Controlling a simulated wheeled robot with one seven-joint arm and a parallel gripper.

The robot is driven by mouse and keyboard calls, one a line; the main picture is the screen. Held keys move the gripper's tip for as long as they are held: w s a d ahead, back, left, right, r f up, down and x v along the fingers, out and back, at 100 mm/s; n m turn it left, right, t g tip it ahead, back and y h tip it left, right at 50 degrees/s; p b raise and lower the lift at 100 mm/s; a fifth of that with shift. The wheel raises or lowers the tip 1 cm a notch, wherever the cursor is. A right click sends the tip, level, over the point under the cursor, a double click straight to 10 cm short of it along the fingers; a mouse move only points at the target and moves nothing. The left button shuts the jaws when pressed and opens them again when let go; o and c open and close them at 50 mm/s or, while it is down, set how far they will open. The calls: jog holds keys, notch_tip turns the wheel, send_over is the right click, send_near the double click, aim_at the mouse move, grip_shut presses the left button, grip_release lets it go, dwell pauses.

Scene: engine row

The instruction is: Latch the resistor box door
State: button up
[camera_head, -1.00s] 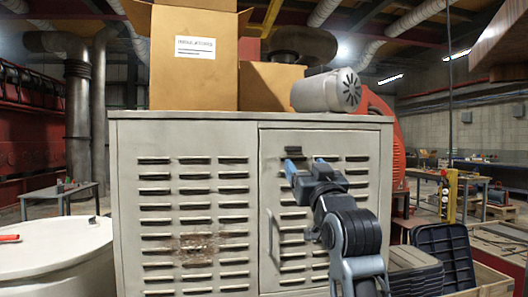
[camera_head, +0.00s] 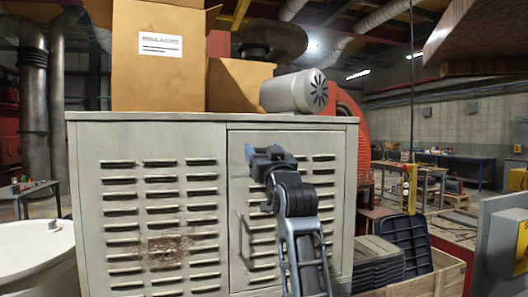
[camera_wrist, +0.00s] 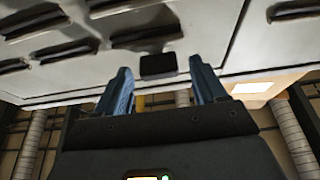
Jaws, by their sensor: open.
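The resistor box (camera_head: 148,131) is a grey louvred cabinet in the middle of the head view. Its right-hand door (camera_head: 240,195) sits in or near its frame; I cannot tell whether it is fully flush. A vertical handle (camera_head: 239,236) is on the door's left side. My gripper (camera_head: 262,153) is open at the door's upper left, and it hides the latch spot in the head view. In the wrist view a small black latch block (camera_wrist: 158,66) shows between the two blue fingers (camera_wrist: 160,86), slightly beyond their tips. I cannot tell whether they touch it.
Cardboard boxes (camera_head: 160,75) and a grey motor (camera_head: 293,92) stand on the cabinet top. A white drum (camera_head: 35,250) is at the left. Black crates (camera_head: 378,262) and a wooden bin (camera_head: 440,277) stand at the right.

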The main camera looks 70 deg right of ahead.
jog(key=shift+c, duration=0.4)
jog(key=c, duration=1)
jog(key=shift+m, duration=0.3)
jog(key=m+g+b, duration=0.1)
jog(key=m, duration=0.1)
jog(key=m+g+h+b, duration=0.1)
jog(key=m, duration=0.1)
jog(key=shift+w+a+f+m, duration=0.1)
jog(key=shift+f+m, duration=0.05)
jog(key=shift+m, duration=0.25)
jog(key=m+g+b, duration=0.2)
jog(key=m, duration=0.1)
jog(key=m+g+h+b, duration=0.1)
jog(key=m+b, duration=0.1)
jog(key=m, duration=0.2)
jog(key=shift+m+g, duration=0.3)
jog(key=shift+g, duration=0.1)
jog(key=m+g+b, duration=0.1)
jog(key=m, duration=0.1)
jog(key=m+b, duration=0.1)
jog(key=m, duration=0.2)
jog(key=shift+g+y+b, duration=0.3)
jog(key=shift+g+y, duration=0.1)
jog(key=shift+r+m+g+y+b, duration=0.15)
jog(key=shift+m+g+y, duration=0.15)
jog(key=shift+m, duration=0.85)
jog(key=shift+r+m+g+y+b, duration=0.15)
jog(key=shift+m+g+y, duration=0.15)
jog(key=shift+m, duration=0.85)
jog(key=shift+f, duration=0.1)
